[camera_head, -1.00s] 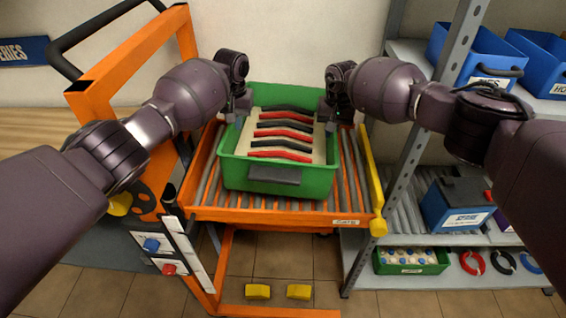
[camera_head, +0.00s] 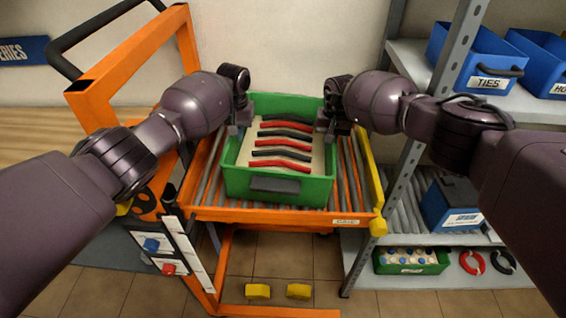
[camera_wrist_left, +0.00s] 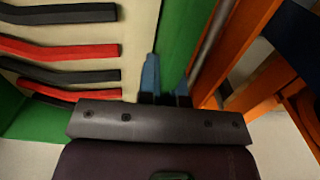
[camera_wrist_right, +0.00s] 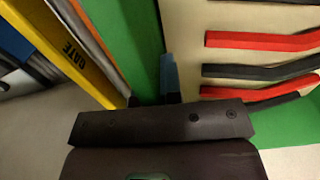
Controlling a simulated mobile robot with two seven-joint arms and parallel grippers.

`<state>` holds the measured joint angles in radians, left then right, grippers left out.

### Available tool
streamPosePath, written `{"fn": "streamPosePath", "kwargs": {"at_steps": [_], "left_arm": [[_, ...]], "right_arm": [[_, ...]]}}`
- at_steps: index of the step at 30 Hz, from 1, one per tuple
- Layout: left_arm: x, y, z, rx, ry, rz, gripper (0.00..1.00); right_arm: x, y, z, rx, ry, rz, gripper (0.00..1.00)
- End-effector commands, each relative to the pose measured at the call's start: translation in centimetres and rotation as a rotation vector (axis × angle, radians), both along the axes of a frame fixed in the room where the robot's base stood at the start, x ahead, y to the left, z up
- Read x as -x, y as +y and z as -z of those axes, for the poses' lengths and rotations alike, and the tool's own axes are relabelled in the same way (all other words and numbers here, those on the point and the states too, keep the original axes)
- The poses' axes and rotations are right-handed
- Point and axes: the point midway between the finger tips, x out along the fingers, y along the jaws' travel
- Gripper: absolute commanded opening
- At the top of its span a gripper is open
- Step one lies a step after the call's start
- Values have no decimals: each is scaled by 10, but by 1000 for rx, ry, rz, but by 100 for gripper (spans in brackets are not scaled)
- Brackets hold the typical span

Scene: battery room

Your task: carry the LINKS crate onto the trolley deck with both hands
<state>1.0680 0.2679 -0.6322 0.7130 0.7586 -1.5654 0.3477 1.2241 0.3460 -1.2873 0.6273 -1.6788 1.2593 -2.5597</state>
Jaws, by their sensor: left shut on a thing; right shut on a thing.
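The green crate (camera_head: 312,190) holds several red and black links (camera_head: 280,153) in rows on a pale insert. It sits level over the rollers of the orange trolley deck (camera_head: 285,217), inside the deck's edges. I cannot tell whether its bottom touches the rollers. My left gripper (camera_head: 240,124) is shut on the crate's left wall, and my right gripper (camera_head: 328,122) on its right wall. The gripped walls also show in the left wrist view (camera_wrist_left: 182,45) and the right wrist view (camera_wrist_right: 130,40). The crate's underside is hidden.
A yellow gate bar (camera_head: 371,180) runs along the deck's right side. An orange upright frame (camera_head: 125,75) with a black handle stands at left. A grey shelf post (camera_head: 415,140) and shelves with blue bins (camera_head: 475,60) stand close at right, beside my right arm.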

Motion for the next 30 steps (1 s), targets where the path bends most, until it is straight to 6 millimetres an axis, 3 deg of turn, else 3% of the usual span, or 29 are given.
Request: {"fn": "streamPosePath", "kwargs": {"at_steps": [4, 6, 10, 24, 30], "left_arm": [[-1, -1, 5, 2, -2, 0, 0], [0, 0, 6, 1, -1, 0, 14], [0, 0, 6, 1, -1, 0, 32], [0, 0, 5, 1, -1, 0, 32], [-1, -1, -12, 1, -3, 1, 32]], "right_arm": [[0, 2, 5, -4, 0, -1, 0], [0, 2, 6, -3, 1, -1, 14], [0, 1, 6, -2, 0, -1, 32], [0, 0, 6, 0, 0, 0, 32], [0, 0, 6, 0, 0, 0, 32]]}}
